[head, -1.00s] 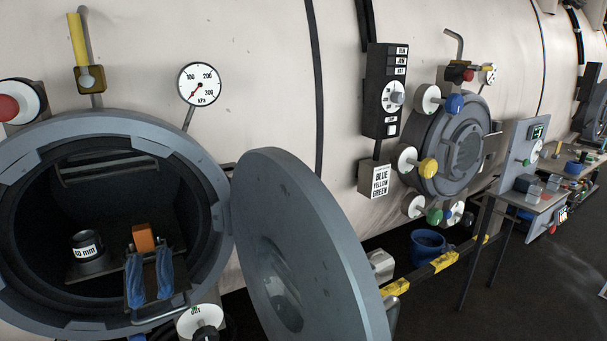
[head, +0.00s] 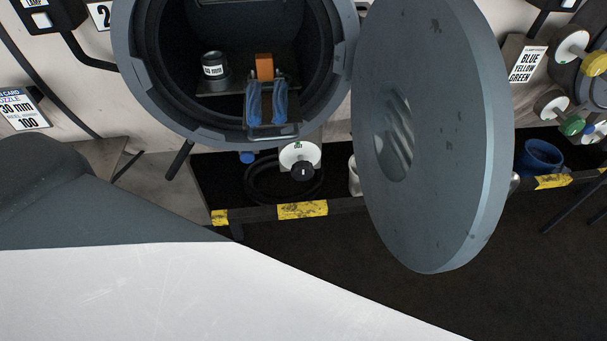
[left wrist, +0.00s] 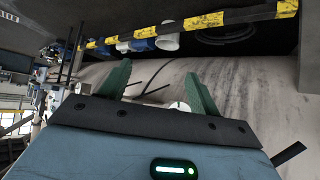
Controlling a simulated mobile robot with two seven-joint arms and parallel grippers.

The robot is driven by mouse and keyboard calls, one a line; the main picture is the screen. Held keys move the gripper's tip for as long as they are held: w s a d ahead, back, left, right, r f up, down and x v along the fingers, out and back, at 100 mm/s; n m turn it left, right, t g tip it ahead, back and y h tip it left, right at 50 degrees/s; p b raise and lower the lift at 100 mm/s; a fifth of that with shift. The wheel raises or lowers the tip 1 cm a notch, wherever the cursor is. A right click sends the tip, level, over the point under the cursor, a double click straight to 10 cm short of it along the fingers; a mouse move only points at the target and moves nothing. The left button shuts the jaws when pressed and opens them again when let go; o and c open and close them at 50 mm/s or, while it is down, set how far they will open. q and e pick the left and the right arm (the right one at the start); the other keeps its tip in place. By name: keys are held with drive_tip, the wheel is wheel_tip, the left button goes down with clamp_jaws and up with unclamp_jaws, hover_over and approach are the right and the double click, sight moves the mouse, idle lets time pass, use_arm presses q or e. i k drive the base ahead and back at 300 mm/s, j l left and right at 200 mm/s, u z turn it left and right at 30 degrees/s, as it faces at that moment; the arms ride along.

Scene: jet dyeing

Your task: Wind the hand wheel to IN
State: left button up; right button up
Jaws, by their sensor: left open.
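A white round wheel with a black knob (head: 301,160) sits below the open round port, above the black ledge. I take it for the hand wheel; its small green mark is too small to read. My left gripper (left wrist: 157,70) shows in the left wrist view with its two green fingers spread and nothing held. A small white shape partly shows low between the fingers; I cannot tell what it is. The left gripper is not visible in the head view, where a large white and grey part of mine fills the lower left. My right gripper is in neither view.
The open port (head: 132,75) holds a dark cup (head: 214,72), an orange block (head: 264,67) and blue cloth strips (head: 280,102). Its thick door (head: 450,150) hangs open to the right. A black ledge with yellow bands (head: 302,210) runs below. A blue bucket (head: 541,158) stands farther right.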

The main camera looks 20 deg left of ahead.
sight(302, 171)
drive_tip(key=z, duration=1.8)
drive_tip(key=k+j, duration=0.25)
drive_tip(key=k, duration=0.15)
drive_tip(key=k+j, duration=0.2)
drive_tip(key=k, duration=0.25)
drive_tip(key=k+j, duration=0.25)
drive_tip(key=k, duration=0.15)
